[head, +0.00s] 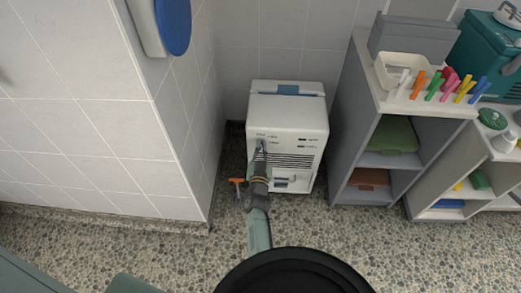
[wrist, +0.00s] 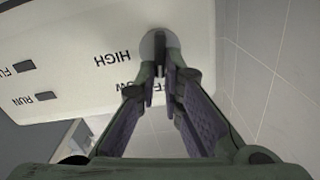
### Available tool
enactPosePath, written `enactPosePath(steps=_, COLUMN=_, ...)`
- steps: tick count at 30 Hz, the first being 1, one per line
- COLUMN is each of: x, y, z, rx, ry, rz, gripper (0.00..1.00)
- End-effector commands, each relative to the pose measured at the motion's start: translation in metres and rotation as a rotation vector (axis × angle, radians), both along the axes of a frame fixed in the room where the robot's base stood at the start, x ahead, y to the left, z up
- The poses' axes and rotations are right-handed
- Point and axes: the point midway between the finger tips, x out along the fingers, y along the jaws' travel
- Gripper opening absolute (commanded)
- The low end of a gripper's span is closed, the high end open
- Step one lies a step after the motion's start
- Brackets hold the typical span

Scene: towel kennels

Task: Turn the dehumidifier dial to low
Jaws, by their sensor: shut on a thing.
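The dehumidifier (head: 287,108) is a white box standing in the corner, with a blue-grey inset on top and vents on its front. In the wrist view its white panel (wrist: 70,50) carries upside-down lettering: HIGH, RUN, and other words partly hidden by a finger. The round grey dial (wrist: 146,44) has a dark raised grip and sits at the panel's edge in that view. My gripper (wrist: 161,72) is shut on the dial, its fingertips on the raised grip. In the head view my gripper (head: 262,148) hides the dial at the panel's upper left. The dial's exact pointing cannot be told.
A tiled wall (head: 175,110) stands close to the left of the dehumidifier. A grey shelf (head: 345,130) with a white tray (head: 403,66) and coloured markers stands close on the right. An orange-handled item (head: 237,181) is by the wall corner.

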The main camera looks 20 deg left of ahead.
Motion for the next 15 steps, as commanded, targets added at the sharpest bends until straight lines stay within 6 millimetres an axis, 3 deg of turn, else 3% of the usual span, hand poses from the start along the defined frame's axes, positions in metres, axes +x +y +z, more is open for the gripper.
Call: enactPosePath(steps=15, x=0.0006, y=-0.0050, z=-0.0059, rx=0.397, ry=0.116, rz=0.001, gripper=0.00)
